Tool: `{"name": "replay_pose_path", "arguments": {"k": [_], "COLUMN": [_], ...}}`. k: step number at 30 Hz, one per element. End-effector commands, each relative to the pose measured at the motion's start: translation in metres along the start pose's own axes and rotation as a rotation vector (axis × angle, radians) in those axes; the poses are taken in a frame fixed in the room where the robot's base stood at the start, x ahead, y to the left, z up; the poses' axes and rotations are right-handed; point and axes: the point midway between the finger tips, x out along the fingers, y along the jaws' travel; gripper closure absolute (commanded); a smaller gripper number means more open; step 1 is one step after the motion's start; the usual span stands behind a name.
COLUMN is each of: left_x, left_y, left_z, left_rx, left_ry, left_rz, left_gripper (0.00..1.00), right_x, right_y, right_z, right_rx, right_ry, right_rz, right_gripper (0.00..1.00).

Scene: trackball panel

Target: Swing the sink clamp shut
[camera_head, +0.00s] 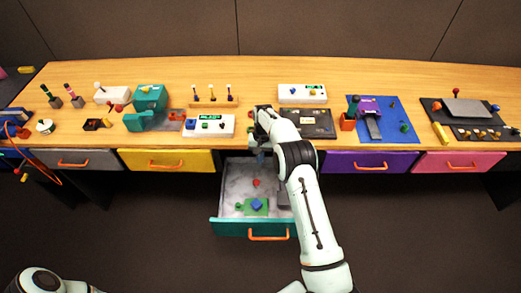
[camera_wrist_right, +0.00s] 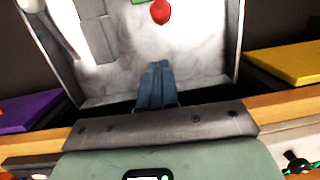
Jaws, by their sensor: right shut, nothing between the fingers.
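I cannot tell for sure which part is the sink clamp. One candidate is the purple block (camera_head: 369,103) with a grey strip on the blue mat (camera_head: 403,110). Another is the raised grey plate (camera_head: 467,108) on the dark panel at the right. My right gripper (camera_head: 260,153) points down at the back of the open teal drawer, away from both. In the right wrist view its blue-grey fingers (camera_wrist_right: 157,68) are together and empty, above the drawer's marbled floor. My left gripper is out of view; only a piece of my left arm shows at bottom left.
The teal drawer (camera_head: 232,228) stands pulled out, holding a red knob (camera_head: 256,183) and a blue piece (camera_head: 257,205) on a green plate. Closed yellow (camera_head: 166,160) and purple (camera_head: 370,162) drawers flank it. White panels and a teal device (camera_head: 148,99) stand on the wooden counter.

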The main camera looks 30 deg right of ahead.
Motion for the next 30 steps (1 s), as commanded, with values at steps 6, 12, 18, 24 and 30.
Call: {"name": "replay_pose_path", "arguments": {"k": [6,12,18,24,30], "left_x": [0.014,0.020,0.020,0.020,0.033], "left_y": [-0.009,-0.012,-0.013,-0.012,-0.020], "left_z": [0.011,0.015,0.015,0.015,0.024], "left_rx": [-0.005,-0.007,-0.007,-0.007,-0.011], "left_ry": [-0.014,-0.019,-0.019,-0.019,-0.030], "left_rz": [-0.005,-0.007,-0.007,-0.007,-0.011], "left_gripper": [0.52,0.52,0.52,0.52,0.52], "right_x": [0.036,0.045,0.046,0.046,0.051], "right_y": [-0.001,-0.004,-0.005,-0.005,-0.004], "right_z": [0.014,0.028,0.030,0.030,0.029], "right_rx": [-0.002,0.000,0.000,0.000,-0.003], "right_ry": [-0.002,0.000,0.003,0.003,0.039], "right_rz": [0.001,0.001,0.000,0.000,0.002], "right_gripper": [1.00,1.00,1.00,1.00,1.00]}}
